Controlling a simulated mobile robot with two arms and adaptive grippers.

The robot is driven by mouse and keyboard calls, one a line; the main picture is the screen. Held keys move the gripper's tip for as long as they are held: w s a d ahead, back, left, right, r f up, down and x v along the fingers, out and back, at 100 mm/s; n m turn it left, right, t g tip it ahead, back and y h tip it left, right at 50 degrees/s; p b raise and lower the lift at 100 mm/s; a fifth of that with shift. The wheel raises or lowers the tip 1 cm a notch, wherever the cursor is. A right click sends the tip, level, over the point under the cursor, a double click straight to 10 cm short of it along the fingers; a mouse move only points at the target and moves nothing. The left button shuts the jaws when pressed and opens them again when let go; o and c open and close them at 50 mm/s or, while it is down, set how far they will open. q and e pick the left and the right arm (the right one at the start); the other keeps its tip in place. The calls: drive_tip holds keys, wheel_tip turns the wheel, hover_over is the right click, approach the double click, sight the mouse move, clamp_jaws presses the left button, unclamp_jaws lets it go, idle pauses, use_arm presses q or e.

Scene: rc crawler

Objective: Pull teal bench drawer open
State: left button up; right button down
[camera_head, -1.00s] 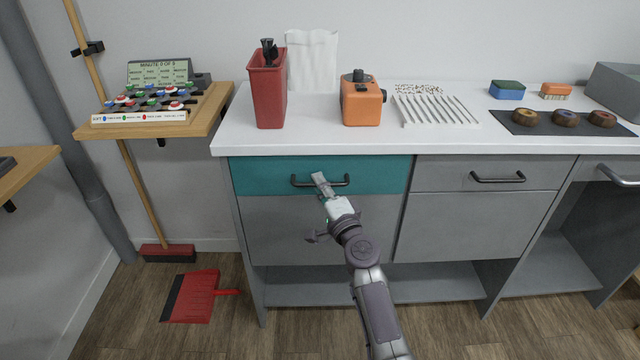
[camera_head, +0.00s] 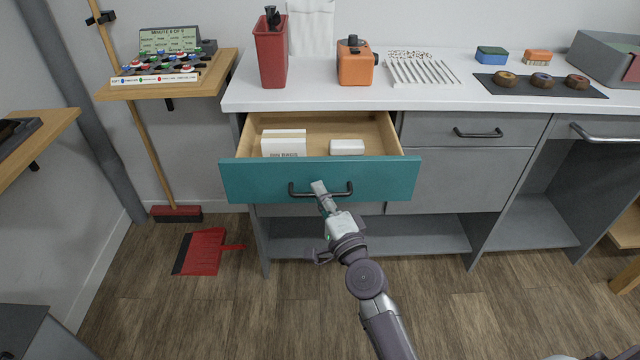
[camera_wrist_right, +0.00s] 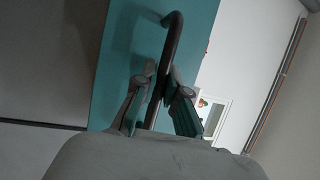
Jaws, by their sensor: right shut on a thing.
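The teal drawer (camera_head: 385,180) of the bench stands well open in the head view, and its wooden inside shows. A white labelled box (camera_head: 284,143) and a smaller white block (camera_head: 347,147) lie in it. My right gripper (camera_head: 320,190) is at the drawer's dark bar handle (camera_head: 300,193). In the right wrist view, the two fingers of my right gripper (camera_wrist_right: 158,98) are on either side of the handle (camera_wrist_right: 174,40) and shut on it, in front of the teal face (camera_wrist_right: 122,60). My left gripper is not in view.
The white worktop (camera_head: 300,98) carries a red canister (camera_head: 271,55), an orange device (camera_head: 356,65) and a white rack (camera_head: 424,73). A closed grey drawer (camera_head: 430,130) is at the right. A red dustpan (camera_head: 205,252) lies on the floor at left.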

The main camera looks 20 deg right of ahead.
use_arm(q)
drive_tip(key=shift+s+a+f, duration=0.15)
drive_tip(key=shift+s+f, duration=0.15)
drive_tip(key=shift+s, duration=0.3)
use_arm(e)
drive_tip(key=shift+s+a, duration=0.2)
drive_tip(key=shift+s, duration=0.7)
drive_tip(key=c, duration=1.2)
unclamp_jaws()
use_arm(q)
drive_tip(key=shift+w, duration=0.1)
use_arm(e)
drive_tip(key=v, duration=1.2)
drive_tip(key=shift+f, duration=0.1)
